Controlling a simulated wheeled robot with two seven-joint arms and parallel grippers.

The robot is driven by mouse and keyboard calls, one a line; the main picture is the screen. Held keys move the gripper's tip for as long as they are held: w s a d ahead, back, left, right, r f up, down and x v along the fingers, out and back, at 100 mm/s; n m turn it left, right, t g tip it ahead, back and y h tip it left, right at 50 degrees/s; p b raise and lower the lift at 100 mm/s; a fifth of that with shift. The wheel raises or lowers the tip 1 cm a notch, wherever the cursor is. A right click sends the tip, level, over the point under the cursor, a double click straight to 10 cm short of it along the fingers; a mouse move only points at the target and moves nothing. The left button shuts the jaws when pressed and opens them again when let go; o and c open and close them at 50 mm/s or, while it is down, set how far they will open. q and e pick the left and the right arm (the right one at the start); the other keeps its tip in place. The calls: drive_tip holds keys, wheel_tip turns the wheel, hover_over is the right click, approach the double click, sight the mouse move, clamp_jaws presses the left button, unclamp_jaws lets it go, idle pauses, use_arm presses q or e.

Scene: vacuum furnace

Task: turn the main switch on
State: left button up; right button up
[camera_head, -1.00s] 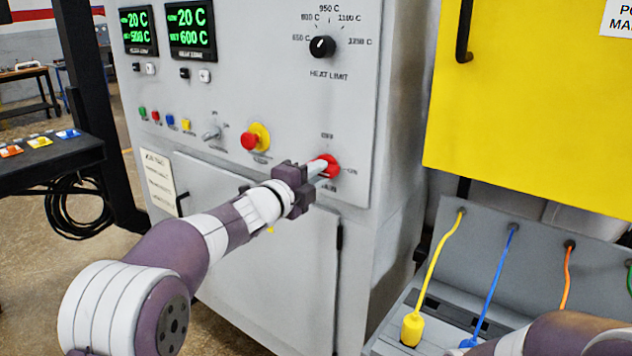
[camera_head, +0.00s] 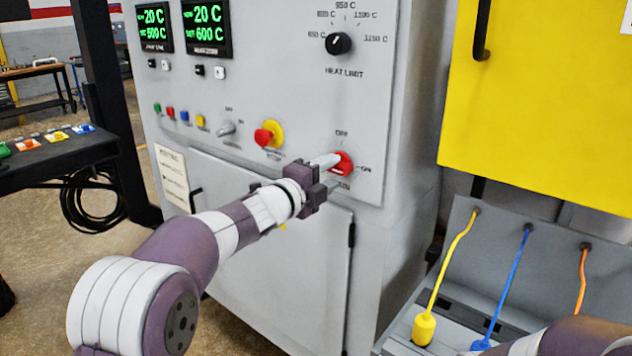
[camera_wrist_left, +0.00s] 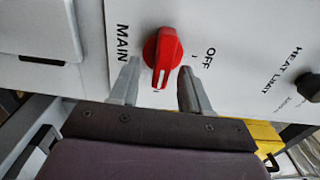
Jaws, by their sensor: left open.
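The main switch (camera_head: 343,164) is a red rotary knob low on the right of the grey control panel. In the left wrist view the knob (camera_wrist_left: 163,52) has its white mark at the lower end, pointing away from the "OFF" label and toward the side where "ON" stands in the head view. My left gripper (camera_head: 331,173) is at the knob. Its jaws are open, and in the wrist view the fingers (camera_wrist_left: 159,80) stand on either side of the knob, with gaps visible. My right gripper is out of view.
A red emergency button (camera_head: 265,137) on a yellow base and a small selector (camera_head: 227,129) lie left of the switch. The heat limit dial (camera_head: 338,44) is above. A yellow panel (camera_head: 540,110) and plugged cables (camera_head: 507,290) are at the right.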

use_arm(q)
drive_tip(key=b+v, duration=0.1)
drive_tip(key=v, duration=1.1)
drive_tip(key=shift+s, duration=0.1)
